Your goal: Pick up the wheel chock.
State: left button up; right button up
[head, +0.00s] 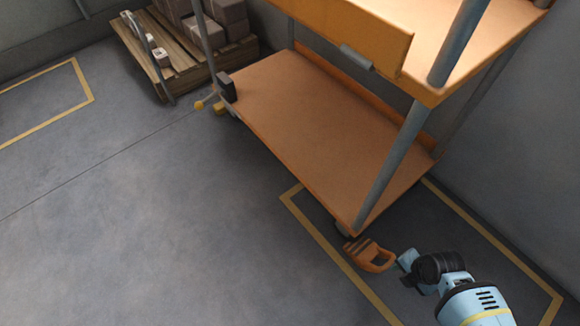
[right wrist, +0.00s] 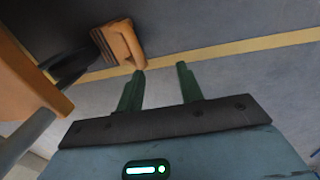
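The orange wheel chock (head: 371,256) lies on the floor by the cart's near wheel, inside the yellow floor line. It has dark stripes on its left part and a loop on its right. My right gripper (head: 404,262) is just right of it in the head view. In the right wrist view, the chock (right wrist: 122,44) is beyond the left fingertip, and the two green fingers (right wrist: 161,70) are spread with nothing between them. Whether the left finger touches the chock I cannot tell. My left gripper is in neither view.
The orange cart (head: 300,110) stands over the chock's far side, with its grey post (head: 385,165) and a dark wheel (head: 343,229) close by. A pallet with boxes (head: 180,55) is at the back left. Open grey floor (head: 150,220) lies to the left.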

aim_at(389, 264)
jog(key=w, duration=0.1)
jog(key=w+a+f+b, duration=0.1)
jog(key=w+f, duration=0.1)
jog(key=shift+a+n+b, duration=0.25)
jog(key=shift+n+b, duration=0.05)
jog(key=shift+w+a+f+b, duration=0.1)
jog(key=shift+w+f+b, duration=0.15)
jog(key=shift+f+b, duration=0.5)
jog(key=shift+w+d+f+b, duration=0.15)
jog(key=shift+f+b, duration=0.25)
jog(key=shift+f, duration=0.55)
jog(key=shift+w+a+f+b, duration=0.15)
jog(key=shift+w+f+b, duration=0.15)
jog(key=shift+f+b, duration=0.45)
grip_shut()
